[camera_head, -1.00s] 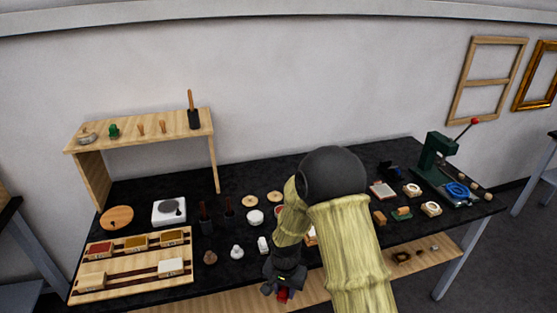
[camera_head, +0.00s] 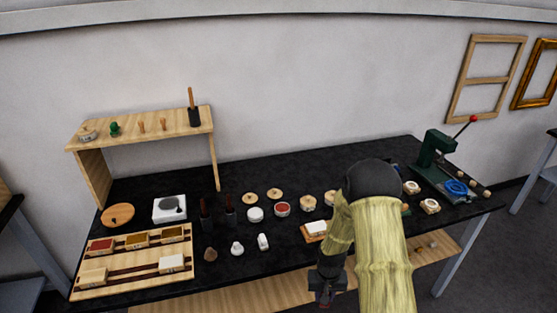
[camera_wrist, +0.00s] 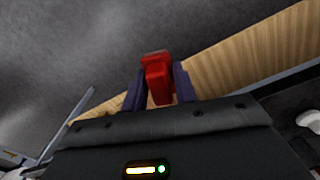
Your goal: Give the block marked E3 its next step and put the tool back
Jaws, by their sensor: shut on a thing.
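My gripper (camera_head: 322,288) hangs low at the bench's front edge. In the wrist view (camera_wrist: 157,88) its two dark fingers are shut on a red thing (camera_wrist: 157,80), whose kind I cannot tell. A wooden rack (camera_head: 85,294) at the front left of the bench holds a red block (camera_head: 101,246), an ochre block (camera_head: 136,242), a brown block (camera_head: 172,235), a pale block (camera_head: 93,277) and a whitish block (camera_head: 171,263). Their marks are too small to read, so I cannot tell which is E3.
A wooden shelf (camera_head: 140,128) with small tools stands at the back left. A white device (camera_head: 169,209), dark pots (camera_head: 206,222), round dishes (camera_head: 282,209) and a white-topped pad (camera_head: 315,229) are on the black bench. A green press (camera_head: 434,150) stands right. My arm hides part of the right side.

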